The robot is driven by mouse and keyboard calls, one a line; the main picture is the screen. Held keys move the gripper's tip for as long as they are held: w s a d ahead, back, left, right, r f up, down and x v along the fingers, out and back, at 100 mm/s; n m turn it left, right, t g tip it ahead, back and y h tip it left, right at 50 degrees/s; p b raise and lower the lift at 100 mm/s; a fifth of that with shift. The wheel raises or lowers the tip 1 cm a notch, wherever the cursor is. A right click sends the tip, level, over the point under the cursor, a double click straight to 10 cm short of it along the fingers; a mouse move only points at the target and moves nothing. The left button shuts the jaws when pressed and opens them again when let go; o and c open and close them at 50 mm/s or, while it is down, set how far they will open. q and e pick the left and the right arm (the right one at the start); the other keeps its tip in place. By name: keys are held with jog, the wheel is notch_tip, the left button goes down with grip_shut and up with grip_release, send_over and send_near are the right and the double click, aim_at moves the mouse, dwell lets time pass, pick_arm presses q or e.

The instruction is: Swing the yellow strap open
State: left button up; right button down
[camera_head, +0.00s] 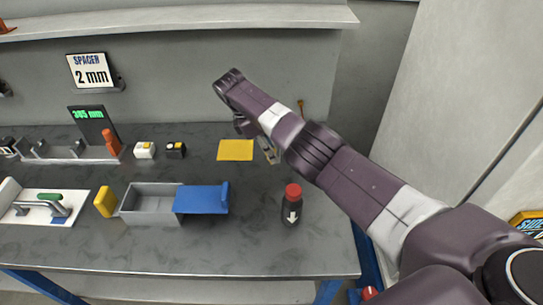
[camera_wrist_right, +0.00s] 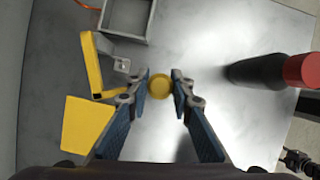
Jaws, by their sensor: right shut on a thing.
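My right arm crosses the head view from the lower right, and its gripper (camera_head: 270,156) points down at the bench, partly hidden. In the right wrist view, my right gripper (camera_wrist_right: 160,86) is shut on a round yellow knob (camera_wrist_right: 160,86), with a fingertip on each side. A yellow strap-like bar (camera_wrist_right: 93,65) with a metal bracket stands left of the fingers. I cannot tell whether the knob joins that bar. The bar is hidden behind my arm in the head view. My left gripper is out of view.
A yellow sheet (camera_head: 235,150) lies left of my right gripper. A dark bottle (camera_head: 291,212) with a red cap stands below it in the head view. A grey box (camera_head: 150,210) with a blue lid (camera_head: 200,200) is farther left. A grey open frame (camera_wrist_right: 147,28) is beyond the fingers.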

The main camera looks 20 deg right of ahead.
jog(key=shift+w+a, duration=0.2)
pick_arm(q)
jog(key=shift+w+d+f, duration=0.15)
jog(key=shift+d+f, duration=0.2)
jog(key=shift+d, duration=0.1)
pick_arm(e)
jog(key=shift+m, duration=0.3)
jog(key=c, duration=1.7)
grip_release()
jog(key=shift+r, duration=0.15)
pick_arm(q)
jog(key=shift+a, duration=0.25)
pick_arm(e)
jog(key=v, duration=1.1)
jog(key=shift+w+a+r, duration=0.15)
jog(key=shift+r, duration=0.2)
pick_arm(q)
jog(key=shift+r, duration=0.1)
pick_arm(e)
jog(key=shift+r, duration=0.1)
